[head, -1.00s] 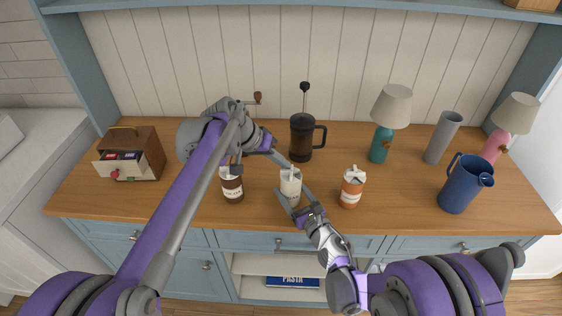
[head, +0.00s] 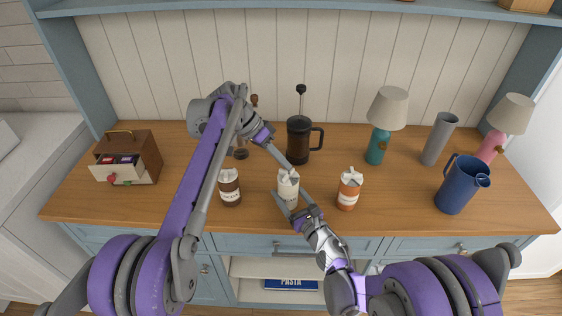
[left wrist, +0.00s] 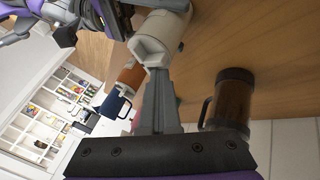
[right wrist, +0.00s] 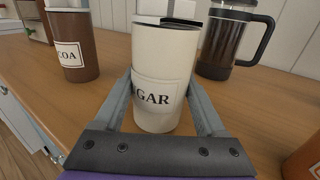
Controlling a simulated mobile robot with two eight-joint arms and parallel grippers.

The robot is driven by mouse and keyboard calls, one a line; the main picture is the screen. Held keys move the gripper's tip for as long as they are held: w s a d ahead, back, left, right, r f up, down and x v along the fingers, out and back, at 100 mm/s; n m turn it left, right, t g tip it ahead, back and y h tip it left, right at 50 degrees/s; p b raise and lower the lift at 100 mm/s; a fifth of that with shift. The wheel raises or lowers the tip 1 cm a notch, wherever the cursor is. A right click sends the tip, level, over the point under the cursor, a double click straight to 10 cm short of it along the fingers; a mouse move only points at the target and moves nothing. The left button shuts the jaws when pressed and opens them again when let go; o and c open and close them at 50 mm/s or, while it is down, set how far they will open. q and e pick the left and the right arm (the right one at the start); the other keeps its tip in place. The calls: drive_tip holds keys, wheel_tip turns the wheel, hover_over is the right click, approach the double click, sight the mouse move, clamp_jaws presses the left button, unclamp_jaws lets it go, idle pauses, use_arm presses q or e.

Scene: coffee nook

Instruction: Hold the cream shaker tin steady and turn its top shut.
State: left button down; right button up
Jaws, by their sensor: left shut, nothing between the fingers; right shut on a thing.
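The cream shaker tin (head: 288,190) stands upright on the counter. In the right wrist view the tin (right wrist: 164,65) shows a label whose visible letters read "GAR". My right gripper (head: 291,207) is shut on the tin's body, one finger on each side; its fingers also show in the right wrist view (right wrist: 166,112). My left gripper (head: 290,168) is shut and empty, its fingertips at the tin's top. In the left wrist view the closed fingers (left wrist: 158,75) end beside the faceted top (left wrist: 150,52). I cannot tell whether they touch it, or how far the top is turned.
A brown cocoa tin (head: 230,188) stands left of the cream tin, an orange tin (head: 348,190) right. A French press (head: 299,140) stands close behind. A blue jug (head: 460,185), lamps (head: 381,125) and a drawer box (head: 132,160) stand farther out.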

use_arm(q)
drive_tip(key=shift+w+d+m+g, duration=0.1)
drive_tip(key=shift+d+m+g, duration=0.1)
drive_tip(key=shift+m+g, duration=0.35)
drive_tip(key=shift+w+d+m+g, duration=0.1)
drive_tip(key=shift+d+m+g, duration=0.15)
drive_tip(key=shift+m, duration=0.5)
drive_tip(key=shift+d, duration=0.35)
